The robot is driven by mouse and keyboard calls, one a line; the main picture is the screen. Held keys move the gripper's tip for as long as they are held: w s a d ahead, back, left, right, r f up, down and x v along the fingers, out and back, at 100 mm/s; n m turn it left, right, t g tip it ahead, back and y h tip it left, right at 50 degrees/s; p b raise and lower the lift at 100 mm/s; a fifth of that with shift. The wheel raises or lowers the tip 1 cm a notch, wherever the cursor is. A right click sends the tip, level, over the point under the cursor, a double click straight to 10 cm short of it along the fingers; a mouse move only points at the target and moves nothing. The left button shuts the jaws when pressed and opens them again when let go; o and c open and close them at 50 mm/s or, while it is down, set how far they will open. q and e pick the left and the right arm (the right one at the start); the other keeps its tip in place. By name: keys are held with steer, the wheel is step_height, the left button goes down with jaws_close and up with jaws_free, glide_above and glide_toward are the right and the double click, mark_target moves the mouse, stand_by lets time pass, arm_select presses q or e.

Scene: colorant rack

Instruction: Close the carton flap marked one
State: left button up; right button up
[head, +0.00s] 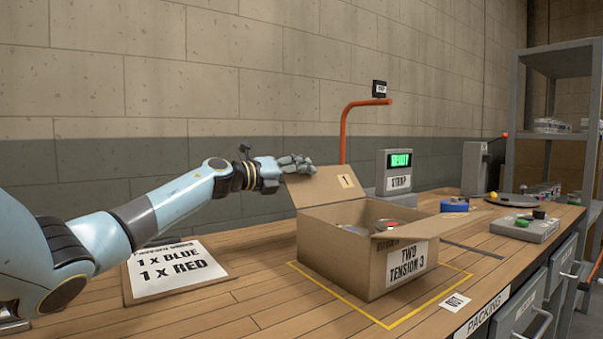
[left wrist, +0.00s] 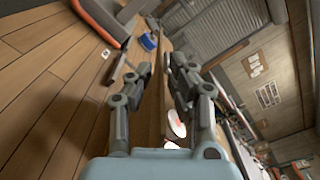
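An open cardboard carton (head: 340,245) stands on the wooden bench inside a yellow outline. Its flap marked 1 (head: 325,190) stands raised at the back left, tilted up. Another flap (head: 435,225) sticks out at the right. Round cans (head: 386,225) show inside. My left gripper (head: 298,164) is at the upper left edge of the flap marked 1; I cannot tell whether it touches. In the left wrist view its two fingers (left wrist: 161,68) are apart, with a thin brown strip between them that I cannot identify. My right gripper is out of view.
A sign board (head: 175,270) lies to the left of the carton. A grey device with a green screen (head: 398,160) and an orange bent post (head: 344,135) stand behind. A blue roll (head: 454,205) and a button box (head: 522,228) are to the right.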

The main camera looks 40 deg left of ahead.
arm_select(q)
steer(key=shift+o, duration=0.4)
steer(key=shift+s+a+f, duration=0.1)
steer(key=shift+s+a, duration=0.1)
steer(key=shift+s, duration=0.2)
steer(key=v, duration=0.6)
steer(key=shift+s, duration=0.3)
